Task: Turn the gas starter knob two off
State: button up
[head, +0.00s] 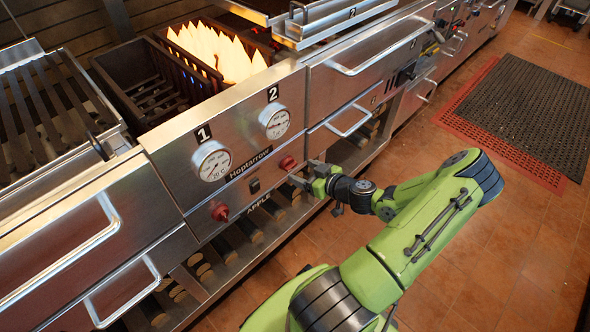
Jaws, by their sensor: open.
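The grill's front panel (215,125) carries two round red knobs. One red knob (287,162) sits below the gauge marked 2 (274,121), and I take it as starter knob two. The other red knob (220,212) sits lower left, below the gauge marked 1 (210,161). Flames (222,52) burn in the firebox behind the panel on the side of number 2. My gripper (302,173) is open, with its fingers pointing at the panel just right of and below knob two. Whether a finger touches the knob I cannot tell.
A small black switch (254,186) lies between the two knobs. Drawer handles (350,122) stick out right of my gripper, and others (125,290) at lower left. A lower shelf (240,245) runs under the panel. A black and red mat (530,105) lies on the tiled floor.

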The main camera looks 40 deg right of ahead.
aim_at(293, 167)
jog(key=x, duration=0.4)
jog(key=shift+w+f, duration=0.15)
jog(key=shift+w, duration=0.2)
jog(key=c, duration=1)
jog(key=shift+c, duration=0.2)
jog(key=shift+m+b, duration=0.3)
jog(key=shift+d+f+m+y+b, duration=0.1)
jog(key=shift+m+y+b, duration=0.25)
jog(key=shift+m+y, duration=0.75)
jog(key=shift+d+f+m+t+y+b, duration=0.1)
jog(key=shift+m+t+y+b, duration=0.55)
jog(key=shift+m, duration=1.1)
jog(key=shift+d+f+m+t+y+b, duration=0.1)
jog(key=shift+m+t+y+b, duration=0.15)
jog(key=shift+m+y, duration=1.15)
jog(key=shift+f+m+t+y+b, duration=0.1)
jog(key=shift+m+t+y+b, duration=0.35)
jog(key=shift+m, duration=1.7)
